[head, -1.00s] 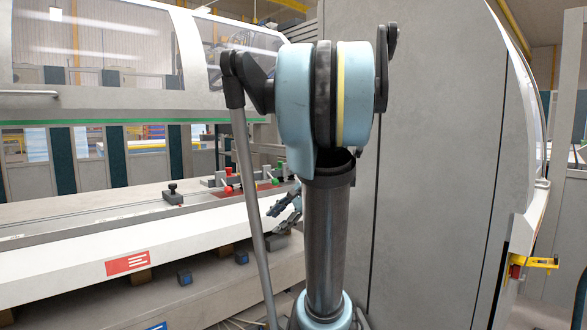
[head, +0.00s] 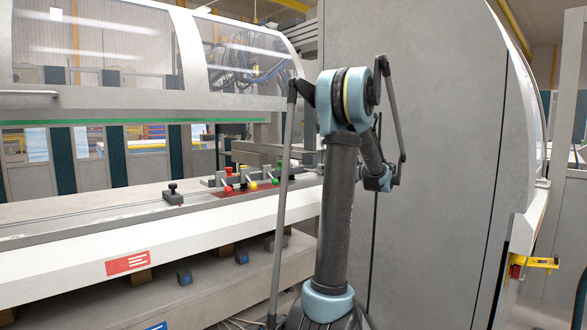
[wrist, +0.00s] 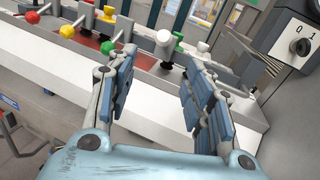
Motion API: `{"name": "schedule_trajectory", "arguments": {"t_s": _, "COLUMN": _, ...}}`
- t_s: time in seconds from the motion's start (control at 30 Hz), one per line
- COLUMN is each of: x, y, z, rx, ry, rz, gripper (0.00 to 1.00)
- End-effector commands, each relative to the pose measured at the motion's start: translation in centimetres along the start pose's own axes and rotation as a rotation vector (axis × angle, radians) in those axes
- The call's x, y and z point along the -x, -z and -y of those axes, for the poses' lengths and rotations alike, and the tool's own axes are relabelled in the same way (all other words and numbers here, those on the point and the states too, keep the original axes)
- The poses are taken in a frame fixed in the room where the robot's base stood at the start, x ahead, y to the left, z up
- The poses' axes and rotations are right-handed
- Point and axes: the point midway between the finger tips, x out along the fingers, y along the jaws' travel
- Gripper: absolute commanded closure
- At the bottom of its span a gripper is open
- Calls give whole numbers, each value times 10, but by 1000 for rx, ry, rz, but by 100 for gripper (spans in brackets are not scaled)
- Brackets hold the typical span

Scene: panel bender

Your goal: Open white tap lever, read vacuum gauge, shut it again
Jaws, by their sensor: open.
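In the head view, my gripper is not visible. No vacuum gauge can be made out in either view.
Red, yellow (wrist: 136,63) and green (wrist: 108,47) knobs stand close beside the white one. A grey box with a rotary switch (wrist: 299,46) is at the upper right. In the head view, a tall grey cabinet (head: 440,120) stands behind my arm and a white bed edge (head: 60,255) runs left.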

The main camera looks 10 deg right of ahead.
Motion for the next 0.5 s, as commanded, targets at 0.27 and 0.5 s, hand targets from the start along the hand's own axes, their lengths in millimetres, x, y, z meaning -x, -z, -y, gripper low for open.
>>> {"name": "schedule_trajectory", "arguments": {"t_s": 0.27, "x": -12, "y": -1, "z": 6, "rx": -16, "ry": 5, "rz": 15, "gripper": 53}}
{"name": "schedule_trajectory", "arguments": {"t_s": 0.5, "x": -52, "y": -2, "z": 5, "rx": -15, "ry": 3, "rz": 14, "gripper": 53}}
